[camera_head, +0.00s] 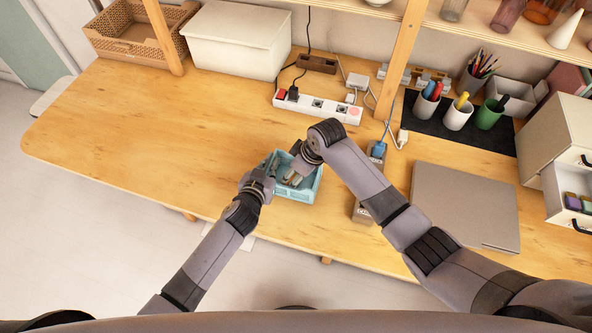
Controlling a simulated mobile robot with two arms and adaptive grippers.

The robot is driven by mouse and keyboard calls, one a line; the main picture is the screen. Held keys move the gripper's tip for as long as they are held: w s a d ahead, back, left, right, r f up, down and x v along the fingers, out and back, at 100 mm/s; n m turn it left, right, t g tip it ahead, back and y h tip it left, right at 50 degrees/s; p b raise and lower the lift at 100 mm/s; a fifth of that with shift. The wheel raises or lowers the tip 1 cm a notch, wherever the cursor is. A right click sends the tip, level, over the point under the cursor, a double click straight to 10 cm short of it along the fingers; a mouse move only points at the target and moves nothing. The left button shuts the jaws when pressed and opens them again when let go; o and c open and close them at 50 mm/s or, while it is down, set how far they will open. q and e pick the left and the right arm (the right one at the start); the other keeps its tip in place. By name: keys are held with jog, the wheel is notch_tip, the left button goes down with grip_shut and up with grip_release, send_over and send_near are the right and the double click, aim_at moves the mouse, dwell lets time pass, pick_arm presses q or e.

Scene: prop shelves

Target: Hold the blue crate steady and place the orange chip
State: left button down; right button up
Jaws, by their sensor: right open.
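The small blue crate (300,194) stands on the wooden table near its front edge. My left gripper (270,170) is at the crate's left wall, touching or very close to it. Whether its fingers are closed on the rim is too small to tell. My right gripper (292,177) reaches down over the crate from above, with its fingers open inside the crate's outline. I cannot make out an orange chip. The crate's inside is partly hidden by my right gripper and wrist.
A white power strip (318,108) with cables lies behind the crate. A grey closed laptop (465,205) and cups on a dark mat (462,130) are to the right. A white lidded box (238,40) stands at the back. The table's left part is clear.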

pick_arm(q)
jog(key=shift+a, duration=0.1)
pick_arm(e)
jog(key=shift+s, duration=0.15)
jog(key=w+a+r+v, duration=0.1)
jog(key=a+v, duration=0.1)
jog(key=v, duration=1.6)
jog(key=shift+w+r, duration=0.2)
jog(key=shift+d, duration=0.15)
pick_arm(q)
jog(key=c, duration=1.7)
grip_release()
jog(key=v, duration=1.2)
